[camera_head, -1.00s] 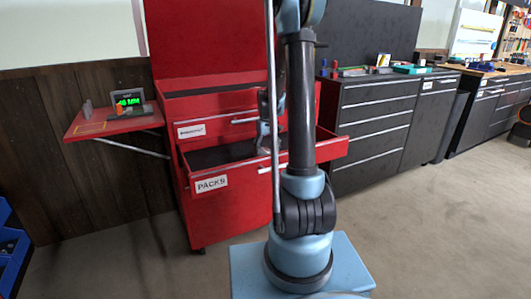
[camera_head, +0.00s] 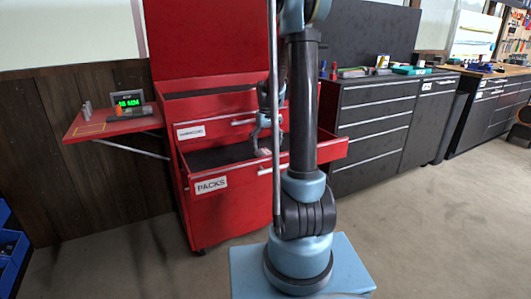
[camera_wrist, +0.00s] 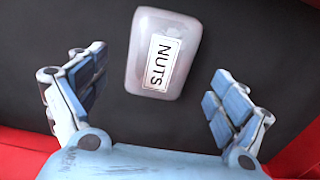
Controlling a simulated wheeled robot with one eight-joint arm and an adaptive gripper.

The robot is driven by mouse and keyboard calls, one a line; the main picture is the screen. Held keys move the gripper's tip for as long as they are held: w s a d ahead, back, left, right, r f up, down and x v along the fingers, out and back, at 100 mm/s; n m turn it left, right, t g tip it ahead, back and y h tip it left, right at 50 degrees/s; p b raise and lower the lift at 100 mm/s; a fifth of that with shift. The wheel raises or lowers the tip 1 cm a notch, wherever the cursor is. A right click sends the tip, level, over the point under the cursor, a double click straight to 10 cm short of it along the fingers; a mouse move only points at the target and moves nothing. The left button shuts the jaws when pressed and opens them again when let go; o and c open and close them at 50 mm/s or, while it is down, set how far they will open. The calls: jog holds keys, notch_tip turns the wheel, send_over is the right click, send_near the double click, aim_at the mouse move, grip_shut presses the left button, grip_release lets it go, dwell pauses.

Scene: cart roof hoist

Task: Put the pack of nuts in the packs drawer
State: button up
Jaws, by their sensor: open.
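The pack of nuts (camera_wrist: 140,60), pale and translucent with a white NUTS label, lies on the dark floor of the packs drawer, seen in the wrist view. My gripper (camera_wrist: 158,102) is open, its two blue-padded fingers spread on either side below the pack, touching nothing that I can see. In the head view the packs drawer (camera_head: 210,184), red with a PACKS label, is pulled open, and my gripper (camera_head: 264,142) is over its opening, partly hidden behind my arm. The pack cannot be made out in the head view.
A red side shelf (camera_head: 105,127) with a small green-lit display (camera_head: 128,101) juts out left of the red cabinet. A labelled drawer (camera_head: 200,132) sits above the packs drawer. A dark workbench (camera_head: 375,125) stands to the right. The floor in front is clear.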

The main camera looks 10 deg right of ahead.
aim_at(266, 151)
notch_tip(266, 151, up, 8)
jog(key=s+r+m+t, duration=0.1)
jog(key=s+r+m, duration=0.1)
jog(key=s, duration=1.7)
jog(key=s+f, duration=0.5)
jog(key=s, duration=0.3)
jog(key=s+f+m+t, duration=0.1)
jog(key=s+f, duration=0.3)
jog(key=s, duration=0.4)
jog(key=shift+s+f, duration=0.25)
jog(key=shift+f, duration=0.1)
jog(key=shift+w+f, duration=0.2)
jog(key=shift+w, duration=0.25)
